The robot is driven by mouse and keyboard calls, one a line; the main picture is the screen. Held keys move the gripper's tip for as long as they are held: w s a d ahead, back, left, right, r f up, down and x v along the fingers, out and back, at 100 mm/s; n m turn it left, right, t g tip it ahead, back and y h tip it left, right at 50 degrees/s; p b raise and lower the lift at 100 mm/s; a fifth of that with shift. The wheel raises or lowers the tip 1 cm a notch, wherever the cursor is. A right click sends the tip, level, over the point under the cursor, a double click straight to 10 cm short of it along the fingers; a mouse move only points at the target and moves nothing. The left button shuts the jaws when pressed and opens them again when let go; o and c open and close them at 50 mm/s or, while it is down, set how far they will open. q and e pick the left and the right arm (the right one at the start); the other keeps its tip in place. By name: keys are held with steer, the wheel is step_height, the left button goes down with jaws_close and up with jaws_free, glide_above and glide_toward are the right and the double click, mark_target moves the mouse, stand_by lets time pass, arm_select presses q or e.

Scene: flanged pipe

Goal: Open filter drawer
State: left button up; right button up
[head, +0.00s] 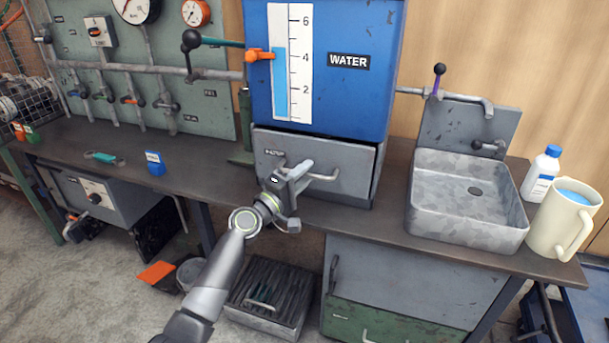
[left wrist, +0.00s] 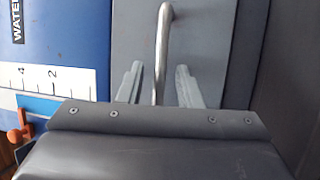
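The filter drawer (head: 275,151) is a grey front panel below the blue water tank (head: 392,60), with a thin dark gap along its top edge. It has a metal bar handle (head: 326,177), partly hidden by my left gripper (head: 302,170). In the left wrist view, the handle (left wrist: 163,40) runs between the two fingers of my left gripper (left wrist: 158,85). The fingers are apart, with a visible gap on each side of the bar. The grey drawer front (left wrist: 205,40) lies just beyond the fingertips. My right gripper is in neither view.
A steel sink (head: 465,195) stands right of the drawer, with a cream jug (head: 560,220) and a white bottle (head: 541,173) beyond it. A blue box (head: 154,163) sits on the worktop (head: 215,180) at left. Pipes and gauges line the back panel.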

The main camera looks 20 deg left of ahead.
arm_select(q)
steer(key=shift+w+d, duration=0.1)
steer(key=shift+w, duration=0.05)
steer(key=shift+c, duration=0.3)
jaws_close()
